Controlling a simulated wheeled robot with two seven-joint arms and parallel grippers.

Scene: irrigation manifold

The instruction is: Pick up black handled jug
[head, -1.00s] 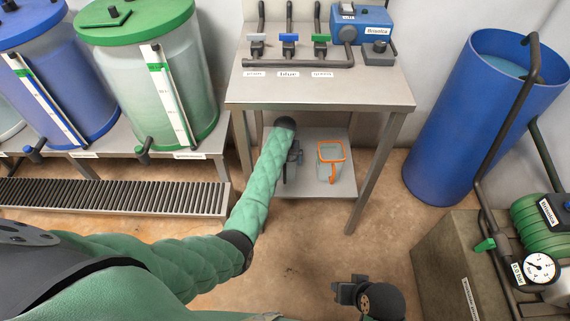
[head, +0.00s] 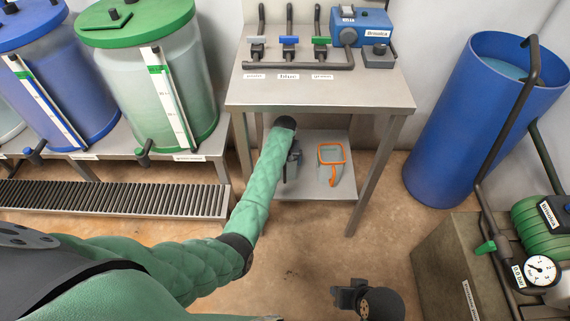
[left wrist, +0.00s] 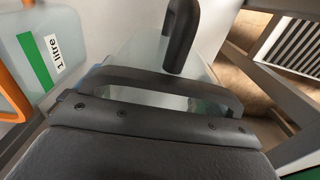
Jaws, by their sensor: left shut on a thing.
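The black handled jug (head: 291,171) stands on the low shelf (head: 312,188) under the bench, partly hidden behind my left forearm in the head view. In the left wrist view its clear body (left wrist: 145,50) and black handle (left wrist: 183,38) lie just beyond the dark gripper housing. My left gripper (head: 295,153) is at the jug and shut on it; the exact contact between fingers and handle is hard to make out. My right gripper (head: 346,294) is low at the bottom of the head view, away from the jug, its jaw opening unclear.
An orange-handled jug (head: 331,166) stands close to the right on the same shelf; its "1 litre" label shows in the left wrist view (left wrist: 55,52). The bench top (head: 300,92) is above, with a leg (head: 374,175) to the right. Open floor lies in front.

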